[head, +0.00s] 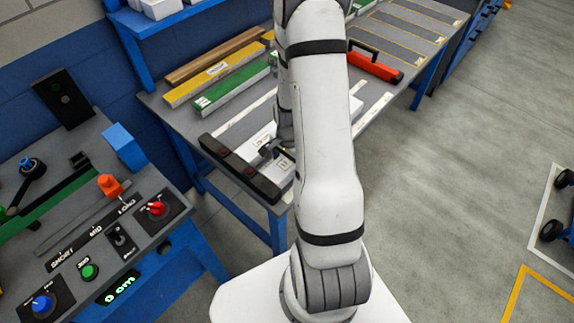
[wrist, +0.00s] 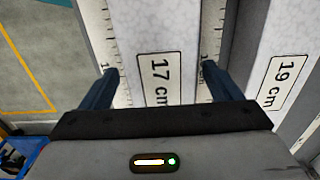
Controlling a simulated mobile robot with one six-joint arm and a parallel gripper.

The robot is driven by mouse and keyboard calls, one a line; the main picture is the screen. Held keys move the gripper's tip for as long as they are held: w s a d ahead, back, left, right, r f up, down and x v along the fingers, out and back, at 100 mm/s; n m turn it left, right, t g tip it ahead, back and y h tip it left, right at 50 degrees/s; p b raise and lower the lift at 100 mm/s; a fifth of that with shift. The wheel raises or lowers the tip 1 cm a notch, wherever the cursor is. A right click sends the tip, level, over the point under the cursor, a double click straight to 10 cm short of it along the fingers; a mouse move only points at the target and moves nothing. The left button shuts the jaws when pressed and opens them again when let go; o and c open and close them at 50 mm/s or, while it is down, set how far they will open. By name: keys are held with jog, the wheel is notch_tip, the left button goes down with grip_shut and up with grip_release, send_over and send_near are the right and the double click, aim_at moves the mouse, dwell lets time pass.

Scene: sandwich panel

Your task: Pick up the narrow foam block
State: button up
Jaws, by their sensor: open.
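A white block labelled "17 cm" (wrist: 153,30) lies in the middle of the wrist view, between my two finger lines. A second white block labelled "19 cm" (wrist: 292,40) lies to its right. In the wrist view the 17 cm block looks the narrower of the two. My gripper (wrist: 160,75) is open, with one finger towards each side of the 17 cm block. I cannot tell whether the fingertips are above it or level with it. In the head view my gripper (head: 272,150) is over the labelled white pieces on the bench, partly hidden by my arm.
A dark bar (head: 240,168) runs along the bench's near edge. Yellow (head: 215,73) and green (head: 232,90) bars lie farther back, and a red handled case (head: 375,67) stands to the right. A control panel (head: 75,220) is at left. The floor at right is mostly clear.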

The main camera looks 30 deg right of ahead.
jog(key=shift+f, duration=0.15)
jog(key=c, duration=1.1)
